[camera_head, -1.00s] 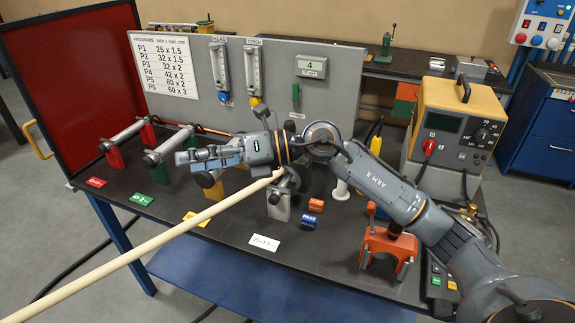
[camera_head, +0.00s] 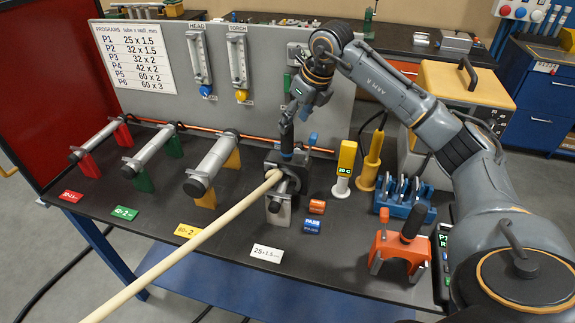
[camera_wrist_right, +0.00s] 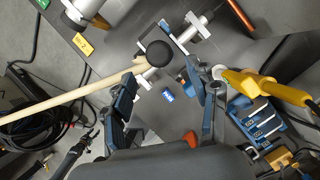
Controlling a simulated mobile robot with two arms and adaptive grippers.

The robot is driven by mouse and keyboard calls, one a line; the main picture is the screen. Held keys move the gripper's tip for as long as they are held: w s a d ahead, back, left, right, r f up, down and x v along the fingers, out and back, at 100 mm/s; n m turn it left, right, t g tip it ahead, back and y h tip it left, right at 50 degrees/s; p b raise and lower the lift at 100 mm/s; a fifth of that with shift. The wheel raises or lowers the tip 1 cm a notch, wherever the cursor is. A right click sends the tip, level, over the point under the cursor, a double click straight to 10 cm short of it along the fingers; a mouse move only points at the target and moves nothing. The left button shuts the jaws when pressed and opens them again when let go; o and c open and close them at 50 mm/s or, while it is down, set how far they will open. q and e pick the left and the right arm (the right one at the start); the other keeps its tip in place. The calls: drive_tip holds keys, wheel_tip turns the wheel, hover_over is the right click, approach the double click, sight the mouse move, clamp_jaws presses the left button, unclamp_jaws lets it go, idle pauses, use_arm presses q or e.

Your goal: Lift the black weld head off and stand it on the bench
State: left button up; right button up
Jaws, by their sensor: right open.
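The black weld head (camera_head: 293,169) sits at the clamp stand (camera_head: 279,207) near the middle of the bench (camera_head: 215,233). In the right wrist view its round black knob (camera_wrist_right: 160,54) lies near my fingertips, between their lines; I cannot tell whether they touch it. My right gripper (camera_head: 298,138) is open and points down over the weld head, partly hiding it. Its two blue-padded fingers stand apart in the right wrist view (camera_wrist_right: 160,82). My left gripper is not in view.
A long pale rod (camera_head: 190,240) reaches from the lower left to the stand. An orange clamp (camera_head: 399,257), blue rack (camera_head: 404,198), yellow-handled tool (camera_head: 371,163) and yellow-topped post (camera_head: 345,164) stand to the right. Tubes on coloured supports (camera_head: 212,165) lie left.

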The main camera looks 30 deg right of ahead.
sight(287, 135)
drive_tip(key=shift+w+a+f, duration=0.1)
drive_tip(key=shift+w+f, duration=0.6)
drive_tip(key=shift+f, duration=0.25)
drive_tip(key=shift+w+f+p, duration=0.25)
drive_tip(key=shift+f+p, duration=0.3)
drive_tip(key=shift+p, duration=0.35)
drive_tip(key=p+x, duration=0.1)
drive_tip(key=x, duration=0.2)
drive_tip(key=shift+f+p, duration=0.15)
drive_tip(key=shift+p, duration=0.25)
drive_tip(key=shift+w+f, duration=0.15)
drive_tip(key=shift+f, duration=0.2)
clamp_jaws()
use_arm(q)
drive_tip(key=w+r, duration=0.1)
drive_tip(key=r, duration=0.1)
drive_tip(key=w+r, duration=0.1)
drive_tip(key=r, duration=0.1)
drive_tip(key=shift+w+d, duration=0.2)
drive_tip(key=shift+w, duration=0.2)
use_arm(e)
drive_tip(key=shift+r, duration=0.3)
